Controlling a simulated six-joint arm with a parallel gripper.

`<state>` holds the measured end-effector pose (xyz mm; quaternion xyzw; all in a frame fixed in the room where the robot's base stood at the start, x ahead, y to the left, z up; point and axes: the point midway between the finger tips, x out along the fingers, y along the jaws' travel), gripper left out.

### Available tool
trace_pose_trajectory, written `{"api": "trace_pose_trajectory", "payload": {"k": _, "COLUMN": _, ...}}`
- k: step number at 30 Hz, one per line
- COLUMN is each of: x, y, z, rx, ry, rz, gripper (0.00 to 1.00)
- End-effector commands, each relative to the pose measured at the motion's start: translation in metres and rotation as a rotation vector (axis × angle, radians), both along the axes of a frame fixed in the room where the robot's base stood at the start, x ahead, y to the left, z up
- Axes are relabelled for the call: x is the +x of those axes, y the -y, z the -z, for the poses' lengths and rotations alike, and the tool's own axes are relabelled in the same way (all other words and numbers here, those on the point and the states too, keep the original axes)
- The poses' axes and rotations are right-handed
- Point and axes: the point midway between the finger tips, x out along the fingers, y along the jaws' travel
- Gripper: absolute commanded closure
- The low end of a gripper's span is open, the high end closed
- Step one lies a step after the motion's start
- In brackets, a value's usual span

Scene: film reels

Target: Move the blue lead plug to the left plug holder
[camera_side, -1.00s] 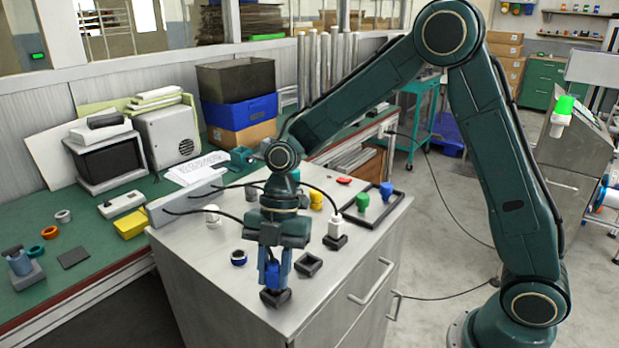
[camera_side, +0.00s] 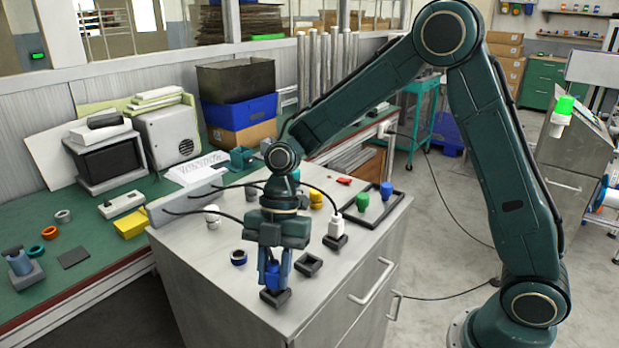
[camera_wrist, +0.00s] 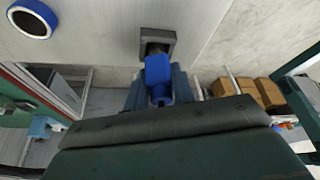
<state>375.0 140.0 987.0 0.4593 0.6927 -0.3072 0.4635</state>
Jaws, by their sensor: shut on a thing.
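The blue lead plug (camera_side: 272,274) is between the fingers of my gripper (camera_side: 276,272), which is shut on it and points straight down. In the wrist view the plug (camera_wrist: 158,72) shows between the fingers, with its tip at a dark square plug holder (camera_wrist: 166,35). In the side view this holder (camera_side: 275,298) is at the cabinet's front edge, directly under the plug. Whether the plug sits in it or just above it, I cannot tell. A second holder (camera_side: 308,265) stands empty to the right. A white plug (camera_side: 336,226) stands upright in a third holder (camera_side: 335,241) behind.
Black leads run from a grey panel (camera_side: 182,196) across the top. A tray (camera_side: 398,197) with a green knob (camera_side: 362,201) and a blue knob (camera_side: 386,190) is at back right. The cabinet's front edge is close.

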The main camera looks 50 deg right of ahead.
Motion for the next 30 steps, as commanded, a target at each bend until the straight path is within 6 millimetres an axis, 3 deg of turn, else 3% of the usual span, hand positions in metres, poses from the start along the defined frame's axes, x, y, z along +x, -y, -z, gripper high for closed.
{"api": "trace_pose_trajectory", "payload": {"k": 21, "x": -0.0001, "y": -0.0001, "z": 0.0105, "rx": 0.0, "ry": -0.001, "rz": 0.0, "gripper": 0.98}}
{"api": "trace_pose_trajectory", "payload": {"k": 22, "x": 0.0001, "y": -0.0001, "z": 0.0107, "rx": 0.0, "ry": -0.001, "rz": 0.0, "gripper": 0.73}}
{"api": "trace_pose_trajectory", "payload": {"k": 23, "x": 0.0, "y": -0.0002, "z": 0.0105, "rx": 0.0, "ry": 0.0, "rz": 0.0, "gripper": 0.67}}
{"api": "trace_pose_trajectory", "payload": {"k": 30, "x": 0.0, "y": -0.0001, "z": 0.0104, "rx": 0.0, "ry": -0.001, "rz": 0.0, "gripper": 0.66}}
